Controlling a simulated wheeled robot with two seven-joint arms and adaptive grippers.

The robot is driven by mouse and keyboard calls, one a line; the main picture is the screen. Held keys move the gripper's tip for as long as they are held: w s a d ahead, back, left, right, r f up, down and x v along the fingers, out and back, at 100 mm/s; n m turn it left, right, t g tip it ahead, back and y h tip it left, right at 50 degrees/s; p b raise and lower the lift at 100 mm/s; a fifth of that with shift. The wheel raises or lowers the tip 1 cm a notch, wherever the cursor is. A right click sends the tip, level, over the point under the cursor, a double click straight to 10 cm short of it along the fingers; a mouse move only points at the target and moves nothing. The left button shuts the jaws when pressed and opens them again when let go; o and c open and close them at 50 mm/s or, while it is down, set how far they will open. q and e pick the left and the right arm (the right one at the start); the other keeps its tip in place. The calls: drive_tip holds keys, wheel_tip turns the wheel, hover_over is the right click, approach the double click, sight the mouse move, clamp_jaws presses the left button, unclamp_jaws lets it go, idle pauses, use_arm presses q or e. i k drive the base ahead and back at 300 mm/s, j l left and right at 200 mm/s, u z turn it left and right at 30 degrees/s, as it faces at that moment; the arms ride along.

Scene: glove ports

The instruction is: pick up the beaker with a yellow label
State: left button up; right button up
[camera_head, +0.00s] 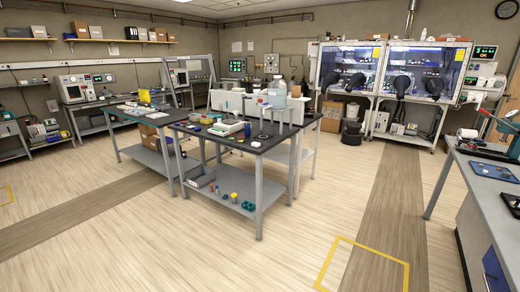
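I cannot make out a beaker with a yellow label for certain at this distance. Many small items stand on the dark-topped middle table (215,138), among them a large whitish jug (276,95) and a white scale-like device (228,127). A small yellow object (144,97) shows on the bench behind to the left, but I cannot tell what it is. Neither of my grippers is in view.
Two glove boxes (427,70) with dark gloves stand at the back right. A grey bench (470,160) with equipment runs along the right edge. The wooden floor is clear in front, with a yellow floor marking (362,250) at the bottom right.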

sight(242, 134)
drive_tip(key=i+z, duration=0.55)
drive_tip(key=i, duration=0.3)
drive_tip(key=i+l+u, duration=0.25)
drive_tip(key=i, duration=0.55)
drive_tip(key=i+l+u, duration=0.1)
drive_tip(key=i+u, duration=0.4)
drive_tip(key=i+l+u, duration=0.35)
drive_tip(key=i+u, duration=0.15)
drive_tip(key=i+l+u, duration=0.5)
drive_tip(key=k, duration=0.1)
